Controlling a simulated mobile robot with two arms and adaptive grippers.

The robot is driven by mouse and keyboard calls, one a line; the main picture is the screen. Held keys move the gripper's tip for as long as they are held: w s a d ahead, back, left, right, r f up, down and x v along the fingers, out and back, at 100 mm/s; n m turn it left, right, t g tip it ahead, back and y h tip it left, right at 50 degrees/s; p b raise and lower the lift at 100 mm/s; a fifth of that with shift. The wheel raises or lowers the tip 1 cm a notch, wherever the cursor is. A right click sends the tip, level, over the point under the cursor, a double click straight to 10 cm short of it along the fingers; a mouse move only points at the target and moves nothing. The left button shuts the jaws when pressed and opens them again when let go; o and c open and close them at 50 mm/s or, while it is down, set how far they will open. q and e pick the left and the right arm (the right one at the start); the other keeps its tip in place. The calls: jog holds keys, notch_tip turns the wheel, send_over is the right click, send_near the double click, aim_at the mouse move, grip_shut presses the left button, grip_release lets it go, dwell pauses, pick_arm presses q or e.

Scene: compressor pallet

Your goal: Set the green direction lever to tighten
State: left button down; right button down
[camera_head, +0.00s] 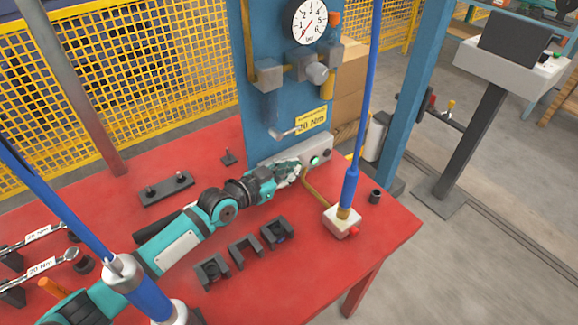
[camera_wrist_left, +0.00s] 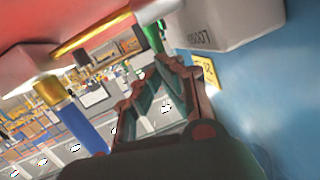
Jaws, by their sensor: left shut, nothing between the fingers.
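A grey control box (camera_head: 300,154) sits at the back of the red table, against the blue panel. A small green part, apparently the direction lever (camera_head: 315,161), shows on its front. In the left wrist view the green lever (camera_wrist_left: 154,38) is beside the pale box (camera_wrist_left: 215,22), which carries dark lettering too blurred to read surely. My left gripper (camera_head: 291,170) is shut and empty, just left of the green part in the head view. In the wrist view its fingertips (camera_wrist_left: 150,78) are close to the lever; I cannot tell whether they touch. The lever's setting is unclear.
A blue tool (camera_head: 350,190) stands on a pale block (camera_head: 341,222) to the right, with a brass-coloured tube curving towards the box. Dark holders (camera_head: 245,250) stand in front of my left arm. A gauge (camera_head: 310,20) hangs on the blue panel (camera_head: 258,110).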

pick_arm(q)
jog(key=g+y+p, duration=0.1)
jog(key=p, duration=0.1)
jog(key=w+d+g+y+p, duration=0.1)
jog(key=p, duration=0.2)
jog(key=d+y+p, duration=0.1)
jog(key=p, duration=0.1)
jog(key=shift+w+f+g+y+p, duration=0.15)
jog(key=shift+f+g+y+p, duration=0.15)
jog(key=shift+f+g+p, duration=0.1)
jog(key=shift+w+d+f+g+y, duration=0.15)
jog(key=shift+f+g+y, duration=0.25)
jog(key=shift+y, duration=0.1)
jog(key=shift+f, duration=0.3)
jog(key=shift+w+d, duration=0.1)
